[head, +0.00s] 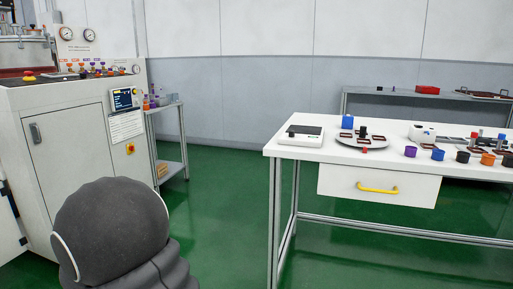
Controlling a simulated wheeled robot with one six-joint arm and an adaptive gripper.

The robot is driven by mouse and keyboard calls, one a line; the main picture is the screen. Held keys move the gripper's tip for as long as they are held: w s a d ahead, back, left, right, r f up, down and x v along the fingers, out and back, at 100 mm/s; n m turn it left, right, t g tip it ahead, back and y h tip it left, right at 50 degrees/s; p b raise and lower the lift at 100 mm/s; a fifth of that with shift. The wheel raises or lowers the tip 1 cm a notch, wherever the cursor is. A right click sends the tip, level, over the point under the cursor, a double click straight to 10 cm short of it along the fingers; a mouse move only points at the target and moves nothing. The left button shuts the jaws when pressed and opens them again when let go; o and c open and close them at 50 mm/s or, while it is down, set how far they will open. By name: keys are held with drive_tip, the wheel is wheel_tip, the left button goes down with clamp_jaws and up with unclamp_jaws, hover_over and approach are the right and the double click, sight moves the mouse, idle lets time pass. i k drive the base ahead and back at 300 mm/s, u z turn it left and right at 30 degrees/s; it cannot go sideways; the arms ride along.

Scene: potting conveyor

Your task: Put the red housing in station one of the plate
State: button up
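A round light-grey plate (347,141) lies on the white table, with several dark pieces on it. Station numbers are too small to read. A small red piece (365,150) is at the plate's front edge; I cannot tell whether it is the red housing. A larger red block (428,89) lies on the back shelf. My gripper is out of view; only a dark rounded part, likely of my arm, shows at the lower left.
The white table (310,153) has a yellow-handled drawer (377,188). A scale (301,135), a blue block (347,122) and several coloured cups, including a purple one (410,151), stand on it. A machine cabinet (70,150) is left. Green floor (225,215) lies open between.

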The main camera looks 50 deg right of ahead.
sight(363, 133)
drive_tip(key=u, duration=1.1)
drive_tip(key=k, duration=0.55)
drive_tip(key=z, duration=2.15)
